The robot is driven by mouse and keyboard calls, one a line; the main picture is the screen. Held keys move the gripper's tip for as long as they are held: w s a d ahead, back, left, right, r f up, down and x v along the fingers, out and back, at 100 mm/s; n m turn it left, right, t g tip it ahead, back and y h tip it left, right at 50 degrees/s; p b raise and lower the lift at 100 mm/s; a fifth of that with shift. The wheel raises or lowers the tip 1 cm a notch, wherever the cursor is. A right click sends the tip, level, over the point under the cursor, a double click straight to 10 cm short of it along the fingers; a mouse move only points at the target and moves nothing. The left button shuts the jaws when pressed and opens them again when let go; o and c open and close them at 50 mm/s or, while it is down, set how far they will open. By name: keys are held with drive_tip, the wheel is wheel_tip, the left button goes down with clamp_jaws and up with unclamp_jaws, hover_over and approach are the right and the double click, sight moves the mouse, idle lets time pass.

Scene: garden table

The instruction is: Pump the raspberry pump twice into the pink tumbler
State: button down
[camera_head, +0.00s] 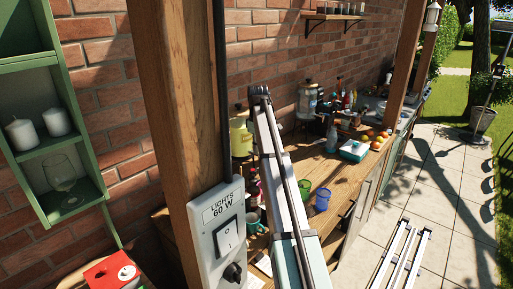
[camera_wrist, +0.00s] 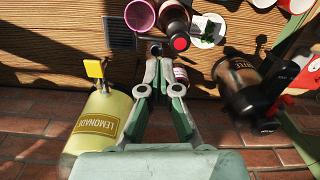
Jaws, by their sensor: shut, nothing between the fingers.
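The pink tumbler (camera_wrist: 140,14) is at the top of the wrist view, seen from above, left of a dark bottle with a red cap (camera_wrist: 179,43). My gripper (camera_wrist: 158,60) is shut and empty, its tips just below the tumbler and left of that cap in the picture. A small bottle with a pale and red label (camera_wrist: 181,75) is partly hidden by the right finger. I cannot read which of these is the raspberry pump. In the head view my arm crosses the counter; I cannot make out the gripper or the pink tumbler there.
In the head view, a blue tumbler (camera_head: 322,199), a green tumbler (camera_head: 304,188) and a teal mug (camera_head: 251,223) stand near my arm. A wooden post (camera_head: 180,100) is close.

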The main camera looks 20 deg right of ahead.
drive_tip(key=shift+a+f+b, duration=0.1)
drive_tip(key=shift+f+b, duration=1.2)
drive_tip(key=shift+f, duration=1.3)
drive_tip(key=shift+s+f+b, duration=0.1)
drive_tip(key=shift+f+b, duration=0.2)
drive_tip(key=shift+f, duration=1.75)
drive_tip(key=shift+r, duration=0.15)
drive_tip(key=shift+r+p, duration=0.95)
drive_tip(key=shift+r, duration=0.95)
drive_tip(key=shift+f, duration=0.5)
